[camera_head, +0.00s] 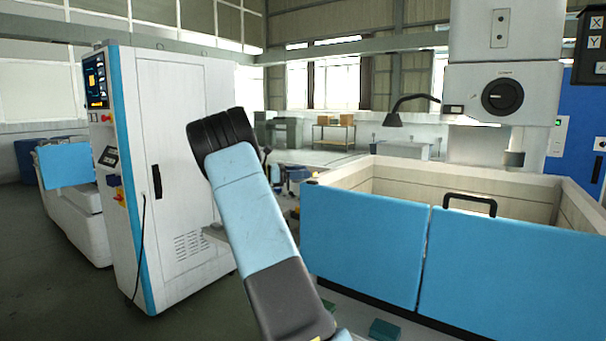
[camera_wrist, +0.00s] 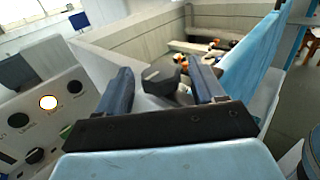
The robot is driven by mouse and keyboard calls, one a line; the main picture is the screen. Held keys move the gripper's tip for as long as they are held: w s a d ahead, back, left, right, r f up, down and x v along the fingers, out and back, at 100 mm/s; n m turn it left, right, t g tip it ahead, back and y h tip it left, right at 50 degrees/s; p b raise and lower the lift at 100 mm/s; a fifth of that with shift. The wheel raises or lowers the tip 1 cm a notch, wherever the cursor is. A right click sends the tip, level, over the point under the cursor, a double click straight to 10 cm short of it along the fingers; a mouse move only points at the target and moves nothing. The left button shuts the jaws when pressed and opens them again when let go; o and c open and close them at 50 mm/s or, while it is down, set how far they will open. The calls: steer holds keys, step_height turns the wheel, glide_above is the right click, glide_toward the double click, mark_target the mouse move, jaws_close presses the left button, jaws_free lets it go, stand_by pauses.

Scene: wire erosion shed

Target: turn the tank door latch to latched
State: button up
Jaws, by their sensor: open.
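My gripper (camera_wrist: 158,66) shows in the wrist view with its two dark fingers spread apart. A dark grey knob-like piece (camera_wrist: 162,78), which looks like the tank door latch, is in the gap between the fingers. I see room on both sides of it, and the fingers do not look closed on it. Its turned position is hard to read. The blue tank door (camera_wrist: 250,58) rises just right of the right finger. In the head view, blue tank front panels (camera_head: 362,235) stand right of my arm, which hides the latch and my gripper.
A control panel (camera_wrist: 30,128) with several knobs and a lit button (camera_wrist: 48,102) lies left of the fingers. The pale tank wall (camera_wrist: 130,42) and several small items are beyond. In the head view, a white cabinet (camera_head: 185,120) stands left, and a black handle (camera_head: 470,198) tops the right panel.

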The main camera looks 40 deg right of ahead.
steer(key=shift+s+d, duration=0.3)
steer(key=shift+d, duration=0.3)
steer(key=shift+c, duration=0.2)
